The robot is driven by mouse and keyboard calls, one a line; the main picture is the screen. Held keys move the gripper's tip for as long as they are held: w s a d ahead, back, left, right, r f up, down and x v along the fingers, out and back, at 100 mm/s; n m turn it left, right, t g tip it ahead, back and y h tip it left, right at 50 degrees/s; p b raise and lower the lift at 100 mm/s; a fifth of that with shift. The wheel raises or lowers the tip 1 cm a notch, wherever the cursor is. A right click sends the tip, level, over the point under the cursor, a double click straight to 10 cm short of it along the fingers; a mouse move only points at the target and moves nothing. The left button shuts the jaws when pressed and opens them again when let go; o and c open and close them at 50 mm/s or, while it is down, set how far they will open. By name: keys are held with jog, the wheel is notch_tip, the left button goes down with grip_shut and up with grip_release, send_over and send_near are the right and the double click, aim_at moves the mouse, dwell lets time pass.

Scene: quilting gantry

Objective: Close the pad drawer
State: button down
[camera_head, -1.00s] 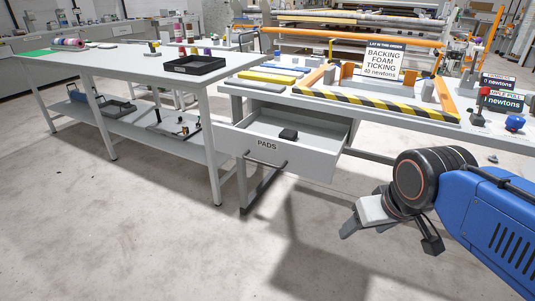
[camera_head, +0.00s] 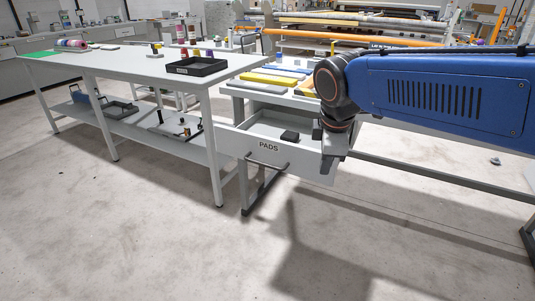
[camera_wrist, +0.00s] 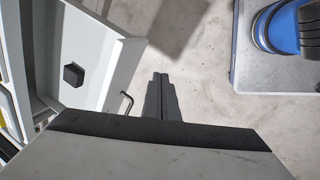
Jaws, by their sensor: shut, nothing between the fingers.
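The pad drawer (camera_head: 315,167), a white box with "PADS" on its front, stands open under the gantry bench in the head view. A dark block (camera_head: 289,136) lies inside it. Its dark bar handle (camera_head: 267,163) is at the left of the front. My gripper (camera_head: 327,166) is at the right end of the drawer front, fingers pointing down; whether it touches the front I cannot tell. In the wrist view my gripper (camera_wrist: 160,82) is shut and empty, with the drawer (camera_wrist: 100,45) to its left and the handle (camera_wrist: 126,103) close beside the fingers.
A grey table (camera_head: 135,66) with a black tray (camera_head: 196,66) stands to the left, its leg near the drawer handle. A bench rail (camera_head: 430,184) runs right of the drawer. The floor (camera_head: 150,240) in front is clear.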

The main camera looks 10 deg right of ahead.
jog(key=w+a+r+n, duration=0.2)
jog(key=w+a+n, duration=0.4)
jog(key=w+n, duration=0.1)
jog(key=n+h, duration=0.2)
jog(key=n, duration=0.5)
send_near(268, 153)
jog(key=f, duration=0.2)
jog(key=d+f, duration=0.1)
jog(key=f, duration=0.2)
jog(key=d+f, duration=0.1)
jog(key=f, duration=0.1)
jog(key=shift+w+f, duration=0.2)
jog(key=shift+f, duration=0.05)
jog(key=shift+w, duration=0.1)
jog(key=w+d, duration=0.5)
jog(key=w, duration=0.2)
jog(key=w+d, duration=0.5)
jog(key=w, duration=0.1)
jog(key=w+d, duration=0.5)
jog(key=w, duration=0.2)
jog(key=shift+w+d, duration=0.1)
jog(key=shift+w, duration=0.3)
jog(key=shift+w+d+r, duration=0.1)
jog(key=shift+w+r, duration=0.05)
jog(key=shift+w, duration=0.05)
jog(key=shift+w, duration=0.1)
